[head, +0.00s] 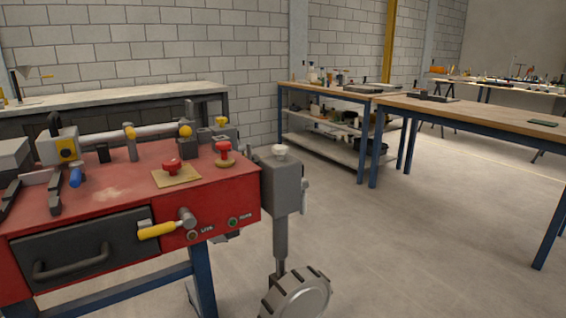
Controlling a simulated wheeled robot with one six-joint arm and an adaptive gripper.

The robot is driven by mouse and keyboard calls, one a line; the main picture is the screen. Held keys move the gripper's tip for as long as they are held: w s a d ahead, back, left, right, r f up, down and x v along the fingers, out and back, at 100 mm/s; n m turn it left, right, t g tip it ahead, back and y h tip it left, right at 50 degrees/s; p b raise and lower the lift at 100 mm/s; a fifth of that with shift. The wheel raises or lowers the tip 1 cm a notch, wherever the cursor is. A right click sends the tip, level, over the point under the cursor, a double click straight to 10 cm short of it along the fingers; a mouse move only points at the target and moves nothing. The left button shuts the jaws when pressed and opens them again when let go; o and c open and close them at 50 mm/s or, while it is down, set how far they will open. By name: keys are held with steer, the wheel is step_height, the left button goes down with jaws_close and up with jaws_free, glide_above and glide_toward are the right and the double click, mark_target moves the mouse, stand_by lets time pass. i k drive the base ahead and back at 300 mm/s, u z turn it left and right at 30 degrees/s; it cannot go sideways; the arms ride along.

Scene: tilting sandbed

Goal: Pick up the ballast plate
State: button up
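No thing in the head view is clearly marked as the ballast plate. A square tan plate with a red knob (175,177) lies flat on the red bench top, near its front right part. A second red knob on a round brass-coloured base (223,155) stands just behind it to the right. I cannot tell whether either is the ballast plate. My gripper is not in view.
The red bench (110,190) has a yellow-handled crank (158,230) and a drawer handle (72,262) on its front. A grey post (281,185) stands at its right, above a toothed wheel (298,298). Wooden tables (480,113) stand farther right; the floor between is clear.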

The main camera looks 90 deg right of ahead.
mark_target(256, 158)
steer(key=z, duration=2.25)
steer(key=k, duration=1.25)
steer(key=z, duration=0.3)
steer(key=i, duration=0.55)
steer(key=z, duration=0.65)
steer(key=i, duration=0.8)
steer(key=u, duration=0.2)
